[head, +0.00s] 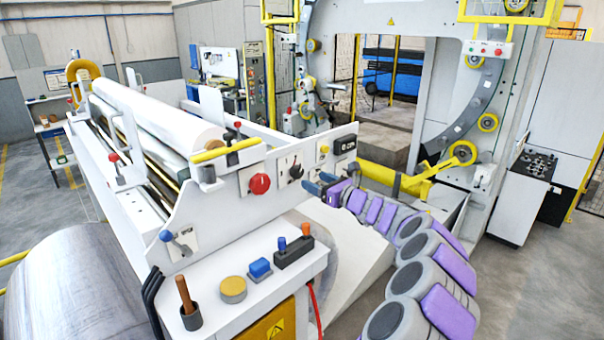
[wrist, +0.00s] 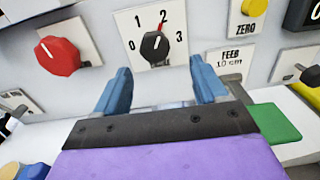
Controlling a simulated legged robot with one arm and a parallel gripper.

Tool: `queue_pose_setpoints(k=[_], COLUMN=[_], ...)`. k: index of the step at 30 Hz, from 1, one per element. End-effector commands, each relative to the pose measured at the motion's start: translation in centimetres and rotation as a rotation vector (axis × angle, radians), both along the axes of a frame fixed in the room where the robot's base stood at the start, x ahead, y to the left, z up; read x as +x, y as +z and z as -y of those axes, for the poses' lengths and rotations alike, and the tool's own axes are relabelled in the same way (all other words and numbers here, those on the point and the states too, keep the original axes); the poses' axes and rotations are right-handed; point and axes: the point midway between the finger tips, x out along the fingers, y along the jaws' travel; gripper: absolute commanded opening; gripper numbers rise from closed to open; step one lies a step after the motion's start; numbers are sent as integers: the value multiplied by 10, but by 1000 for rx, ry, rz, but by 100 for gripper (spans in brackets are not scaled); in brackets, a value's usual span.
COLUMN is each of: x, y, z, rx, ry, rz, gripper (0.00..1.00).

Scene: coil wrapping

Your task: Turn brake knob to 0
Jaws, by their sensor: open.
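A black knob (wrist: 155,46) sits on a white dial plate (wrist: 126,22) marked 0, 1, 2 and 3. Its red pointer is at the 2, and the 0 is on the left. No brake label is readable. In the head view the black knob (head: 295,171) is on the upright white panel. My gripper (wrist: 161,76) is open and empty, with its blue fingers spread below and to either side of the knob, apart from it. In the head view my gripper (head: 322,184) is just right of the knob's plate.
A red knob (wrist: 58,56) with a white line is left of the dial. A yellow ZERO button (wrist: 254,7) and a FEED plate (wrist: 231,62) are on the right. Below the panel, a white console (head: 225,283) carries several controls. A yellow bar (head: 385,178) is behind my gripper.

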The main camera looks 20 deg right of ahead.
Motion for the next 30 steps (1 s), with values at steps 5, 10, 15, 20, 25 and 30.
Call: queue_pose_setpoints(k=[5,10,15,20,25,30], x=[27,47,59,64,65,65], y=[0,-2,1,0,0,0], z=[-12,-18,-21,-24,-24,-25], rx=[-5,-2,-2,0,2,0], ry=[1,2,2,3,3,3], rz=[-2,-3,1,1,2,1], gripper=[72,72,72,72,72,66])
